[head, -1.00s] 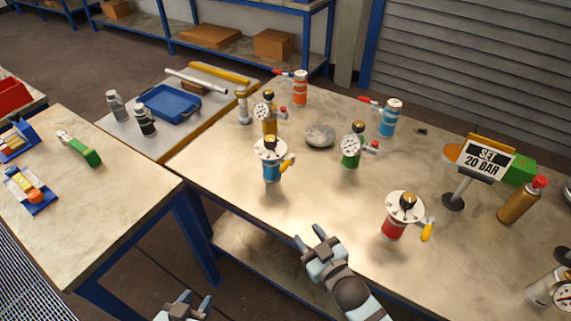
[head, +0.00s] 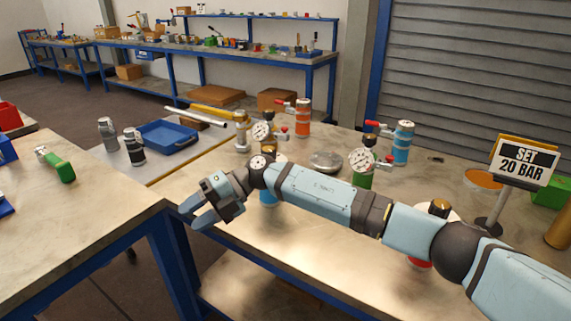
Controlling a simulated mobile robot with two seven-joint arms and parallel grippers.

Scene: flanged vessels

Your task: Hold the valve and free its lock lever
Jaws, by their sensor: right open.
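Several flanged vessels with valves stand on the workbench (head: 290,268). An orange one (head: 303,120) and a blue one (head: 402,148), both with red levers, stand at the back. A green vessel (head: 362,180) with a dial gauge is nearer. Another gauge (head: 262,132) shows to its left. My right arm partly covers a front blue vessel (head: 268,197) and a red vessel (head: 420,264); their levers are hidden. My right gripper (head: 192,213) is open and empty, pointing left beyond the front blue vessel, near the bench's left edge. My left gripper is out of view.
A "SET 20 BAR" sign (head: 525,163) stands at right. A grey round piece (head: 326,162) lies mid-bench. A blue tray (head: 168,137) and bottles (head: 133,148) are on a side table. A green-handled tool (head: 60,167) lies on the left table. A gap separates the front tables.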

